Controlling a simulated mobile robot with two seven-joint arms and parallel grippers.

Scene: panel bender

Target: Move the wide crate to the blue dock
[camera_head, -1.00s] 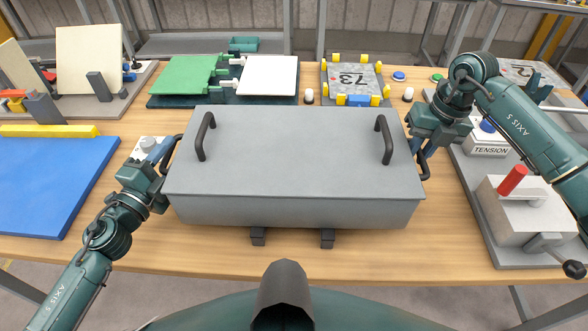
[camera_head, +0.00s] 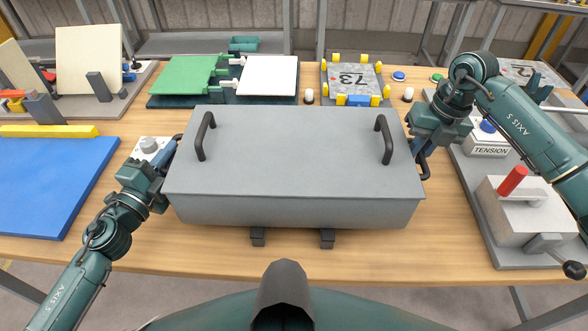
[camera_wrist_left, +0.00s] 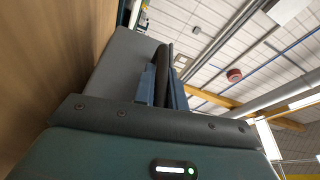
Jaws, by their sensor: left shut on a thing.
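The wide crate (camera_head: 295,150) is a grey box with a flat top in the middle of the table. It has two dark top handles and a dark handle on each end. My left gripper (camera_head: 172,150) is shut on the crate's left end handle; the handle between its blue fingers also shows in the left wrist view (camera_wrist_left: 162,72). My right gripper (camera_head: 420,152) is at the right end handle (camera_head: 424,168); its finger gap is hidden. The blue dock (camera_head: 50,185) is a flat blue panel at the left, with a yellow bar (camera_head: 50,131) along its back edge.
Behind the crate lie a green and white panel fixture (camera_head: 228,78) and a plate marked 73 (camera_head: 354,80). A grey station with a red-handled block (camera_head: 513,180) stands at the right. A white base with a grey knob (camera_head: 149,145) sits between the dock and crate.

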